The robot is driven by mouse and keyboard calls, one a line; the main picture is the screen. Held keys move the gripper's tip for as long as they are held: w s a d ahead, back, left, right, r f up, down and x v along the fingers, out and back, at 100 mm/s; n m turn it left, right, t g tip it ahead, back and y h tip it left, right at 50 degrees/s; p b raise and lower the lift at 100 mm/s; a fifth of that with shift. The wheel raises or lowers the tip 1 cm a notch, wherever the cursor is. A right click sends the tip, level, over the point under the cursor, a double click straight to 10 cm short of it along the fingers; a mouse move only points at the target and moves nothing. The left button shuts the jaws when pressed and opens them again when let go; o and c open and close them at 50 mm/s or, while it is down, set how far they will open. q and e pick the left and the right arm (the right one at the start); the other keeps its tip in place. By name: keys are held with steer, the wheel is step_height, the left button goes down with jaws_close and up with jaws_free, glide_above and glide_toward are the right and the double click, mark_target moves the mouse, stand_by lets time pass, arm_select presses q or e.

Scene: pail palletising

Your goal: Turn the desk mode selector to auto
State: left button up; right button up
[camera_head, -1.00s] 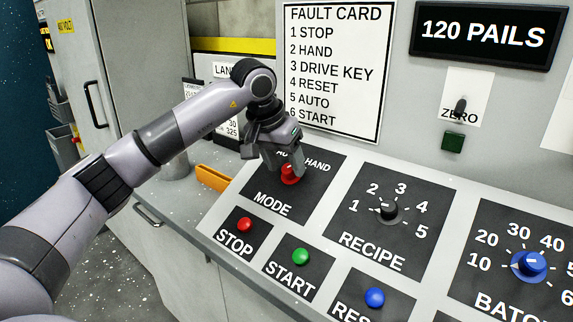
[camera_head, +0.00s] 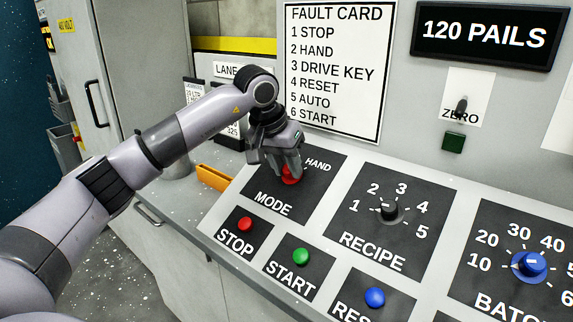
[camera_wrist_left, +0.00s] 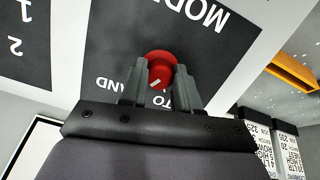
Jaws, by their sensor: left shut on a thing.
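The mode selector is a red round knob (camera_head: 291,177) on the black MODE plate (camera_head: 318,190) of the desk. It also shows in the left wrist view (camera_wrist_left: 158,66), where its white mark slants to the lower left, towards the partly hidden HAND label. My left gripper (camera_head: 289,170) reaches down over the plate and is shut on the knob. In the left wrist view its two fingers (camera_wrist_left: 160,82) stand on either side of the knob. The AUTO label is hidden in the head view, and only its end shows in the wrist view. My right gripper is not in view.
A red STOP button (camera_head: 245,224), a green START button (camera_head: 300,257) and a blue button (camera_head: 375,297) lie in front. The black RECIPE knob (camera_head: 389,210) and a blue knob (camera_head: 529,264) stand to the right. The fault card (camera_head: 333,70) hangs behind.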

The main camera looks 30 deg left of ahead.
arm_select(q)
steer(key=n, duration=0.3)
steer(key=shift+p, duration=0.3)
steer(key=n, duration=0.2)
steer(key=shift+n+h, duration=0.3)
steer(key=shift+h, duration=0.1)
steer(key=n, duration=0.4)
steer(key=shift+t, duration=0.3)
steer(key=shift+n, duration=1.7)
steer(key=shift+h, duration=0.3)
steer(key=o, duration=1.1)
steer(key=shift+c, duration=0.2)
steer(key=shift+r, duration=0.15)
